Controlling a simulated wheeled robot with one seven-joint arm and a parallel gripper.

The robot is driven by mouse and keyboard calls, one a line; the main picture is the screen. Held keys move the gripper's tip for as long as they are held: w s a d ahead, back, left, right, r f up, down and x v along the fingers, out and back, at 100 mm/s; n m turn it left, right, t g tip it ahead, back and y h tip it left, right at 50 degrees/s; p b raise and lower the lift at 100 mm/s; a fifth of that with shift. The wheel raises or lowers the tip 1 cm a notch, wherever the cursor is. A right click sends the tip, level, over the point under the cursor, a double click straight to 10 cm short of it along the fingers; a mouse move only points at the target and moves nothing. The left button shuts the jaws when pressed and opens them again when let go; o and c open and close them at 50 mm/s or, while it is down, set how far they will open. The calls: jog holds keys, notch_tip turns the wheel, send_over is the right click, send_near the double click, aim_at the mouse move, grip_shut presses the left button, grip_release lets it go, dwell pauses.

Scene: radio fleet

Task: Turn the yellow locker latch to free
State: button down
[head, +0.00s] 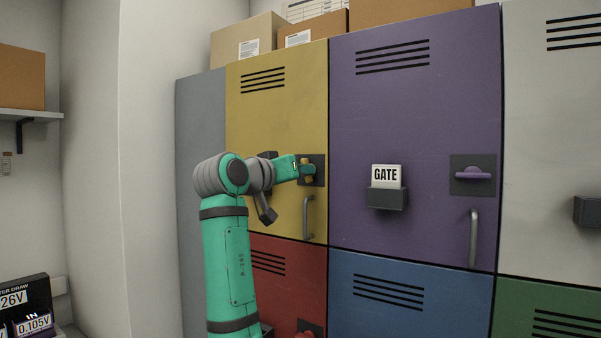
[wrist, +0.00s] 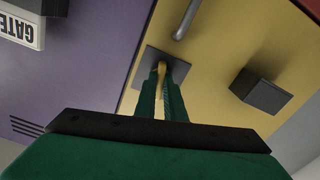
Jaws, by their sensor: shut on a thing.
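The yellow locker (head: 255,115) stands left of the purple one, its door flush with its neighbours. Its yellow latch (head: 307,170) sits on a dark square plate (head: 318,162) at the door's right edge, above the handle. My gripper (head: 302,169) is at the plate, shut on the latch. In the wrist view, my gripper (wrist: 162,82) has its two green fingers on either side of the latch (wrist: 161,68), in front of the plate (wrist: 181,67). The fingers hide part of the latch, and its exact angle is hard to tell.
A grey bar handle (head: 308,218) stands out below the latch. The purple locker (head: 420,130) has a GATE card (head: 386,176) in a dark holder, a horizontal purple latch (head: 472,175) and a handle (head: 473,238). A dark holder (wrist: 262,90) juts from the yellow door. Boxes (head: 246,40) sit on top.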

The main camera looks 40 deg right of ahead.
jog(key=shift+s+r+m, duration=0.1)
jog(key=shift+m, duration=1.4)
jog(key=c, duration=1.8)
grip_release()
jog(key=shift+w+a, duration=0.25)
jog(key=shift+a, duration=0.05)
jog(key=shift+c, duration=0.2)
jog(key=v, duration=1)
jog(key=shift+s, duration=0.3)
jog(key=shift+a, duration=0.1)
